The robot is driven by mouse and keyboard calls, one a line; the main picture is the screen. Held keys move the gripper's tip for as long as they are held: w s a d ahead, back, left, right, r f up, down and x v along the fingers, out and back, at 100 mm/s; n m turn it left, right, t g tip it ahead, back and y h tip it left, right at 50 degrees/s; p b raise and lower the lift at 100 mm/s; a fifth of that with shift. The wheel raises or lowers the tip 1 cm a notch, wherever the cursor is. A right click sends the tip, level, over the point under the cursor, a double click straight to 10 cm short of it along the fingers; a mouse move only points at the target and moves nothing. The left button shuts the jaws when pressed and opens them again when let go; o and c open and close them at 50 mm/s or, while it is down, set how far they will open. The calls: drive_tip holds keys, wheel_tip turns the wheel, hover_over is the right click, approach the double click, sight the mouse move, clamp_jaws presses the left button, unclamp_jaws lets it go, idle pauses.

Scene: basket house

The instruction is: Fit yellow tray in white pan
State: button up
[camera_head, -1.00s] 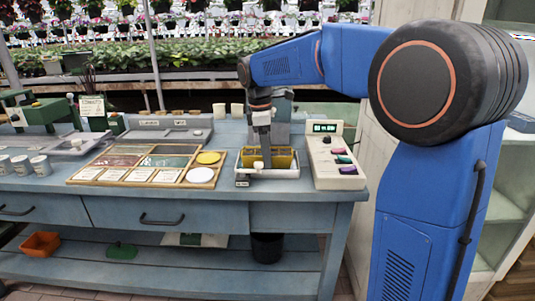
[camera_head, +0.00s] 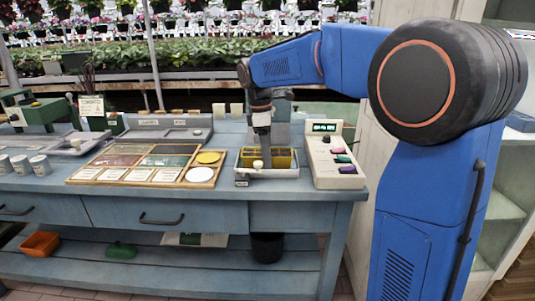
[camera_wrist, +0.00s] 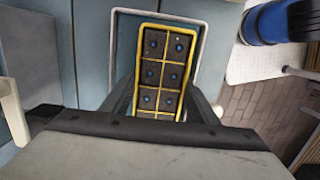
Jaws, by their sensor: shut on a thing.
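The yellow tray (camera_head: 283,153) has several dark cells with small blue dots, seen from above in the wrist view (camera_wrist: 163,74). It sits inside the rim of the white pan (camera_head: 290,172) on the bench. The pan's pale rim also shows around the tray in the wrist view (camera_wrist: 204,50). My gripper (camera_head: 262,150) reaches down into the pan area and is shut on the tray; its fingers flank the tray's near part in the wrist view. Whether the tray lies flat on the pan's floor is hidden.
A control box (camera_head: 334,160) with a green display and coloured buttons stands close to the pan's right. A wooden board (camera_head: 140,163) with cards and a yellow and a white disc lies to the left. White cups (camera_head: 38,166) stand at far left.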

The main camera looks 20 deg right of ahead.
drive_tip(key=shift+f, duration=0.5)
idle(0.3)
drive_tip(key=o, duration=1.4)
drive_tip(key=shift+c, duration=0.2)
drive_tip(key=shift+r, duration=1.1)
drive_tip(key=shift+o, duration=1.4)
drive_tip(key=shift+r, duration=2.9)
